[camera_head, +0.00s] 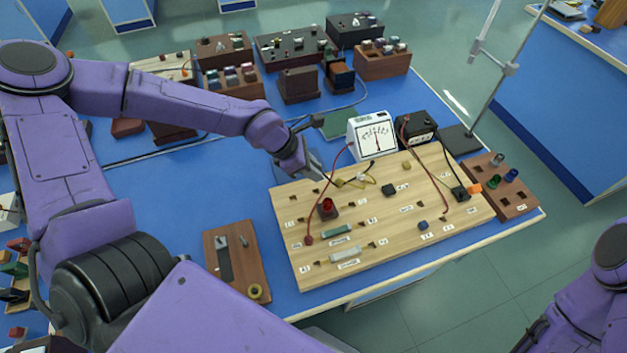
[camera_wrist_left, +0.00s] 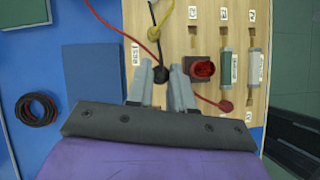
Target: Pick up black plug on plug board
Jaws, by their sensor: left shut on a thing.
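The pale wooden plug board (camera_head: 370,215) lies on the blue bench, with labels, slots and small parts on it. My left gripper (camera_head: 316,172) is at the board's far left part. In the left wrist view, its two grey fingers (camera_wrist_left: 162,72) are shut on a black plug (camera_wrist_left: 160,75) with a dark lead running up from it. In the head view that plug is hidden by the gripper. Another black plug (camera_head: 460,194) stands at the board's right edge. Whether the held plug still touches the board is unclear.
A red component (camera_head: 328,208) and a red plug (camera_head: 308,240) with a red lead are close by. A meter (camera_head: 371,135) and a black box (camera_head: 416,131) stand behind the board. A brown block (camera_head: 237,260) lies left of it.

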